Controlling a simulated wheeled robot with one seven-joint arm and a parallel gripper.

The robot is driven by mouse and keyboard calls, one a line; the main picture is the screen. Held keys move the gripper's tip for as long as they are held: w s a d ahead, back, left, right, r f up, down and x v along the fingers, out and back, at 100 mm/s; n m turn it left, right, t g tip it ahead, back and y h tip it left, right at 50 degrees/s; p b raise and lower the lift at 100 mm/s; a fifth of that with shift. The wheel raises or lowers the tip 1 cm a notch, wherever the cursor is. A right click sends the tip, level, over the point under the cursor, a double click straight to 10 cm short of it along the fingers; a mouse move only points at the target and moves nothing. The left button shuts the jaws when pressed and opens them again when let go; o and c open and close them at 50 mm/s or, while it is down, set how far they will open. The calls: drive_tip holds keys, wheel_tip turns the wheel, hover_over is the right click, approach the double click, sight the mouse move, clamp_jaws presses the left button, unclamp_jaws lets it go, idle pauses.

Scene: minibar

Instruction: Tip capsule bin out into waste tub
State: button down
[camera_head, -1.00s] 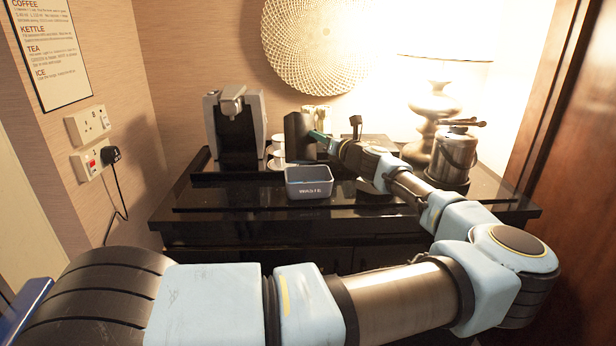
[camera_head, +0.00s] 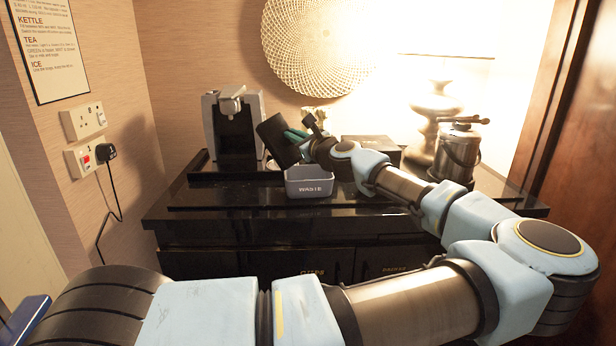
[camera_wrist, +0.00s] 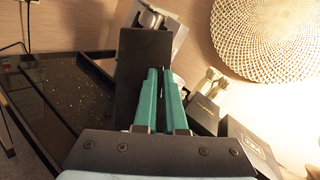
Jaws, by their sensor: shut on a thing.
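The capsule bin (camera_head: 276,141) is a dark, box-shaped container. It is held up in the air, tilted to the left, behind and above the waste tub's left part. My gripper (camera_head: 292,135) has teal fingers and is shut on it. In the wrist view the bin (camera_wrist: 130,75) stands beyond the teal fingers of my gripper (camera_wrist: 162,85). The bin's inside is not visible. The waste tub (camera_head: 309,188) is a small grey open box marked WASTE, upright near the counter's front edge. Its inside is largely hidden.
A coffee machine (camera_head: 234,125) stands on a black tray at the back left. A metal ice bucket (camera_head: 456,154) and a lamp (camera_head: 433,115) are at the right. A dark box (camera_head: 371,149) stands behind my arm. The counter's front left (camera_head: 215,212) is clear.

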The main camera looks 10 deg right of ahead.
drive_tip(key=shift+s+a+f+n+b, duration=0.2)
drive_tip(key=shift+a+f+n+b, duration=0.05)
drive_tip(key=shift+a+n+b, duration=0.3)
drive_tip(key=shift+s+a+f+n+b, duration=0.15)
drive_tip(key=shift+a+f+n+b, duration=0.1)
drive_tip(key=shift+a+n+b, duration=0.3)
drive_tip(key=shift+s+a+n, duration=0.1)
drive_tip(key=shift+a+n, duration=0.05)
drive_tip(key=shift+n, duration=0.55)
drive_tip(key=s+a+f+n+b, duration=0.3)
drive_tip(key=a+f+n+b, duration=0.3)
drive_tip(key=a+n+b, duration=0.2)
drive_tip(key=shift+a+n, duration=0.6)
drive_tip(key=shift+n, duration=0.4)
drive_tip(key=shift+s, duration=0.1)
